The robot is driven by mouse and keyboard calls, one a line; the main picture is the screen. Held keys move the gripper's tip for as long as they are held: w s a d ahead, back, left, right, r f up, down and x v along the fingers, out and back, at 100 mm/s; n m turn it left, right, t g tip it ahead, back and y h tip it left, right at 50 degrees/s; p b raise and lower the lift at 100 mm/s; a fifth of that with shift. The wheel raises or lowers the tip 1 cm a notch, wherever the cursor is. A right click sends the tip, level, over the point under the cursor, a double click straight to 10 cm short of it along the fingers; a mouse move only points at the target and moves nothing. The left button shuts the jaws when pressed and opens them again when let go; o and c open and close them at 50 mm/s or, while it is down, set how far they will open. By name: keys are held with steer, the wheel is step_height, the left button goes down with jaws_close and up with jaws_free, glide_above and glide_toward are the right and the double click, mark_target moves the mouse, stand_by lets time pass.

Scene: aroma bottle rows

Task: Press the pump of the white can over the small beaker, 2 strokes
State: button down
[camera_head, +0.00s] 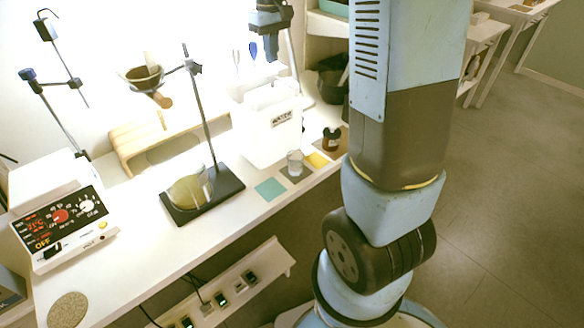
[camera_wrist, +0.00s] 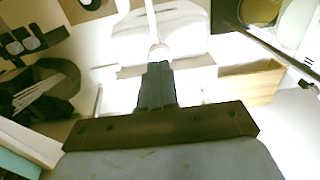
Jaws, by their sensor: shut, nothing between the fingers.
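The white can (camera_head: 268,140), labelled WATER, stands upright on the bench; its pale body also shows behind my fingers in the wrist view (camera_wrist: 190,48). Its pump is washed out in the head view; a white stem with a rounded end (camera_wrist: 158,50), seemingly the pump, shows just beyond my fingertips in the wrist view. The small clear beaker (camera_head: 295,163) stands in front of the can on a grey-brown square. My gripper (camera_head: 270,50) points down above the can, shut and empty; its fingers are together in the wrist view (camera_wrist: 157,75). I cannot tell whether they touch the pump.
A stand with a flask (camera_head: 190,190) of yellowish liquid and a wooden rack (camera_head: 165,140) are left of the can. A small dark brown jar (camera_head: 332,138) and a black bin (camera_head: 333,78) are to its right. A white device (camera_head: 65,220) stands far left.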

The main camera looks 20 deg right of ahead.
step_height(320, 180, up, 4)
steer(key=shift+r, duration=0.25)
stand_by(0.6)
steer(key=s+r+m+t, duration=0.1)
steer(key=s+t, duration=0.1)
steer(key=s, duration=1.2)
steer(key=s+a+r+m+t, duration=0.1)
steer(key=s+m+t, duration=0.1)
steer(key=s, duration=1.2)
steer(key=shift+r+m+t, duration=0.3)
steer(key=shift+r+t, duration=0.1)
steer(key=shift+t, duration=0.4)
steer(key=shift+a, duration=0.1)
stand_by(0.3)
